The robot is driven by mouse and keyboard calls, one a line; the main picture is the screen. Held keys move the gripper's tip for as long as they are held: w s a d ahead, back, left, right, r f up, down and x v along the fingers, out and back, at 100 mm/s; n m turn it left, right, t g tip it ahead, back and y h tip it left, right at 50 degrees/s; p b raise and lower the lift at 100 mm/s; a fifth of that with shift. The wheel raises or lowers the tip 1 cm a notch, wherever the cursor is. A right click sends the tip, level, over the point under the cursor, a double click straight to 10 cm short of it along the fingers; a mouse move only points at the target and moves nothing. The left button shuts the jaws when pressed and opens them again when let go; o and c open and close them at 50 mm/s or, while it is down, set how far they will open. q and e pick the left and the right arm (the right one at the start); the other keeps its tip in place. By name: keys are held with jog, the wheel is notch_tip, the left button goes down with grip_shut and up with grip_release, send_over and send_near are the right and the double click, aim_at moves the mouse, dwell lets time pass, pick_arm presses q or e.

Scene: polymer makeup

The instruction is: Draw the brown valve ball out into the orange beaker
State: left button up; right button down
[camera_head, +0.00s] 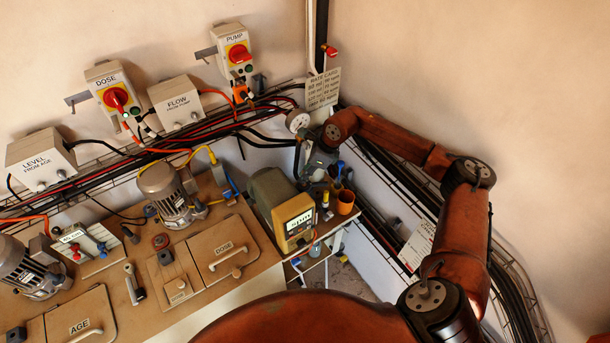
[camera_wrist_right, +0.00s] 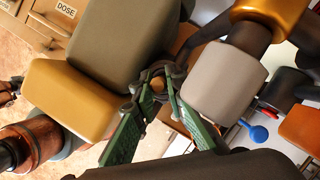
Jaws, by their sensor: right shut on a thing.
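The orange beaker (camera_head: 345,202) stands upright beside the yellow-fronted pump unit in the head view. An orange surface (camera_wrist_right: 301,127) at the right of the right wrist view may be the same beaker. My right gripper (camera_head: 318,162) reaches down from the wall side, just behind the pump unit and beaker. In the right wrist view its green-padded fingers (camera_wrist_right: 155,73) are closed together on a small dark part, mostly hidden between the tips. I cannot make out a brown valve ball for certain. My left gripper is not in view.
The pump unit (camera_head: 293,213) with a lit display stands close to the gripper. A blue knob (camera_wrist_right: 259,133) is near the orange surface. The bench holds motors and lidded hatches.

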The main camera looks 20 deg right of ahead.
jog(key=shift+r, duration=0.3)
jog(key=shift+r+p, duration=0.9)
jog(key=shift+r, duration=1.15)
